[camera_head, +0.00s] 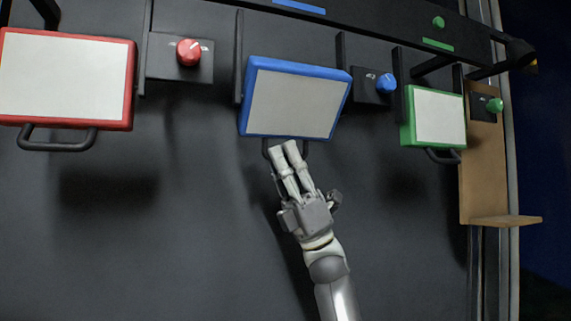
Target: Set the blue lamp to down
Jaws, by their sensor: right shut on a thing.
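The blue lamp (293,101) is a white panel in a blue frame, mounted on the dark wall in the upper middle. It sits slightly tilted in the picture. A dark handle (305,152) shows at its lower edge, partly hidden by my fingers. My right gripper (284,152) reaches up from below and is shut on this handle. Its fingertips cover the handle's middle and lie just under the blue frame. A blue knob (386,83) sits on a dark plate right of the lamp. My left gripper is not in view.
A red-framed lamp (66,79) with a handle and a red knob (188,52) are on the left. A green-framed lamp (438,117) and a green knob (494,105) are on the right, near a wooden bracket (484,185). The wall below is clear.

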